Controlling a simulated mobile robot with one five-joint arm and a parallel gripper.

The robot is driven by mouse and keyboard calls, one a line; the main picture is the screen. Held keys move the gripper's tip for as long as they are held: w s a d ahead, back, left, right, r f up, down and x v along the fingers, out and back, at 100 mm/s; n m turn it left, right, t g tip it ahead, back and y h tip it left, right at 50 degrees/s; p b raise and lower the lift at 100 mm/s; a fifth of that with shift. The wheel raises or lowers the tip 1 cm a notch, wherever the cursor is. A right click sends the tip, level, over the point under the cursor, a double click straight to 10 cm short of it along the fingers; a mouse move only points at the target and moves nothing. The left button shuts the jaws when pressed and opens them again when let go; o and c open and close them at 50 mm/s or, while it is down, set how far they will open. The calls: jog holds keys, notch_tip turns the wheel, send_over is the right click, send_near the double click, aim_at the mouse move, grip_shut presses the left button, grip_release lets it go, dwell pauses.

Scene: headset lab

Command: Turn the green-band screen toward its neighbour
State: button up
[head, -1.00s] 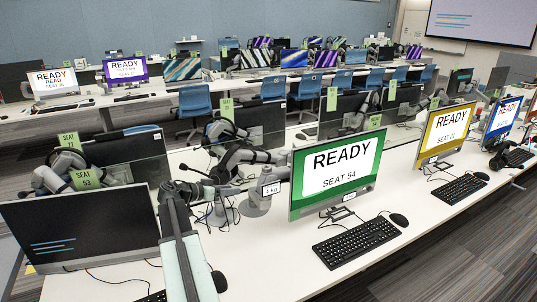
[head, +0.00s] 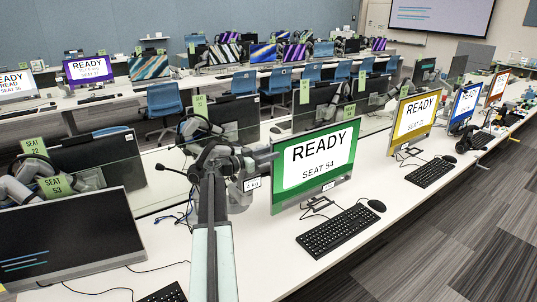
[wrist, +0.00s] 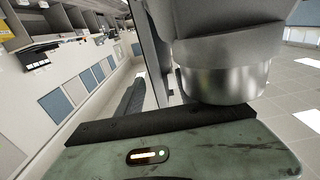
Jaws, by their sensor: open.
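The green-band screen (head: 314,166) reads READY, SEAT 54, and stands at the centre right of the head view, facing the front of the desk. Its neighbour on the right is the yellow-band screen (head: 415,118). On its left is the dark SEAT 53 screen (head: 66,240). The wrist view shows no clear screen face.
A keyboard (head: 336,229) and mouse (head: 376,205) lie before the green-band screen. A headset with a microphone hangs beside a grey stand close to my gripper. Loose cables cross the white desk (head: 270,262). Blue-band (head: 465,105) and orange-band screens stand farther right.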

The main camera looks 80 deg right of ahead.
jog(key=shift+s+d, duration=0.15)
grip_shut()
dwell(1.4)
